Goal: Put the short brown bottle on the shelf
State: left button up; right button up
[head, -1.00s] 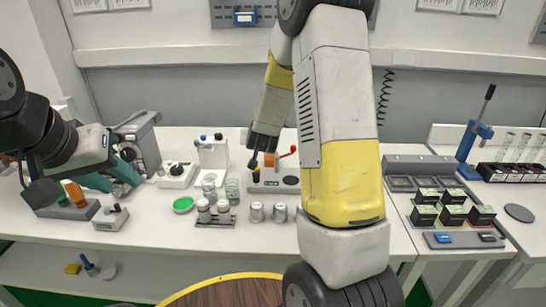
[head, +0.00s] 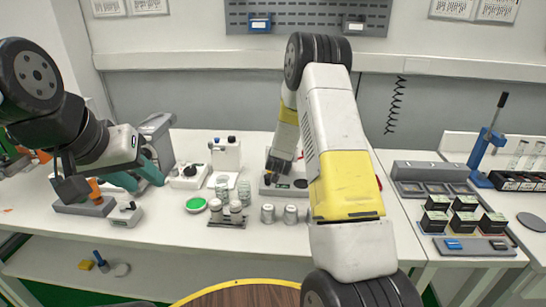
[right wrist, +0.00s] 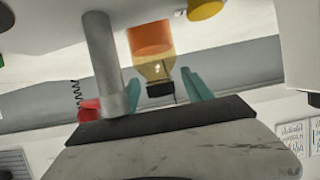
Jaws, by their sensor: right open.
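In the right wrist view, a small amber-brown bottle (right wrist: 153,68) with an orange label and a black cap appears cap-down in the picture. It is between the teal fingers of my right gripper (right wrist: 165,88), which are apart; I see no clear grip on it. In the head view my right gripper (head: 283,162) is low over a grey device on the bench, mostly hidden by my right arm, and the bottle is not distinguishable there. My left gripper (head: 138,178), its teal fingers apart, is above the left of the bench. A lower shelf (head: 180,278) runs beneath the worktop.
Silver-capped vials (head: 225,213), a green disc (head: 196,204) and an orange item (head: 95,190) in a grey stand are on the bench. Black boxes (head: 450,215) and a blue lever press (head: 485,150) stand at right. A grey post (right wrist: 103,60) is close to the bottle.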

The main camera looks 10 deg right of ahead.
jog(key=shift+w, duration=0.1)
jog(key=shift+c, duration=0.2)
grip_shut()
